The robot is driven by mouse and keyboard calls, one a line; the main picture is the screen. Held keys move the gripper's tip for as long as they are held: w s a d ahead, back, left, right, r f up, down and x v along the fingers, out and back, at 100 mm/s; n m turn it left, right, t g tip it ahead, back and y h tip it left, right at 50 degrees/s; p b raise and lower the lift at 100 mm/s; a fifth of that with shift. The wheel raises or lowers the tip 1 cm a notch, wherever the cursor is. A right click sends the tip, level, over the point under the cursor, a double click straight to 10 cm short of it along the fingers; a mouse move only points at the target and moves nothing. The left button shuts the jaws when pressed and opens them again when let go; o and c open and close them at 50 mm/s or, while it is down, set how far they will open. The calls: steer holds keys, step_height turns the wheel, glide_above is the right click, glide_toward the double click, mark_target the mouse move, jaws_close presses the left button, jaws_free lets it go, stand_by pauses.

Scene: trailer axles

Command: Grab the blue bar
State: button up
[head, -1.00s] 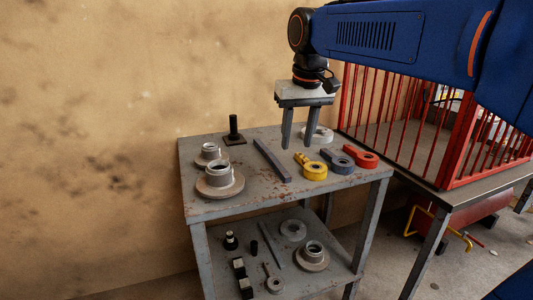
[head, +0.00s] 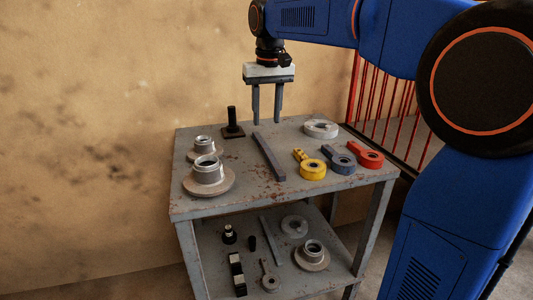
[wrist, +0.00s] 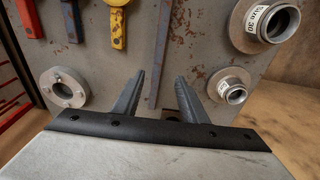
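The blue bar (head: 269,157), a long slim grey-blue piece, lies flat on the upper top of the metal table (head: 237,188). In the wrist view the bar (wrist: 161,55) runs away from the camera, its near end between the fingers. My gripper (head: 267,121) points down over the far part of the table, above and near the bar's far end. Its two fingers are apart, with nothing held between them; the wrist view shows the open fingers (wrist: 160,78) too.
Right of the bar lie yellow (head: 313,169), blue-grey (head: 342,164) and red (head: 370,158) ring-ended parts, and a pale disc (head: 321,128). Left stand two flanged hubs (head: 208,178) and a dark post (head: 232,122). A lower shelf holds more parts. A red barred cage (head: 380,105) is at right.

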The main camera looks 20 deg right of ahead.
mark_target(267, 149)
steer(key=f, duration=0.3)
steer(key=w+f, duration=0.1)
steer(key=f, duration=0.7)
steer(key=shift+w+d, duration=0.25)
jaws_close()
steer(key=shift+r, duration=0.1)
stand_by(1.0)
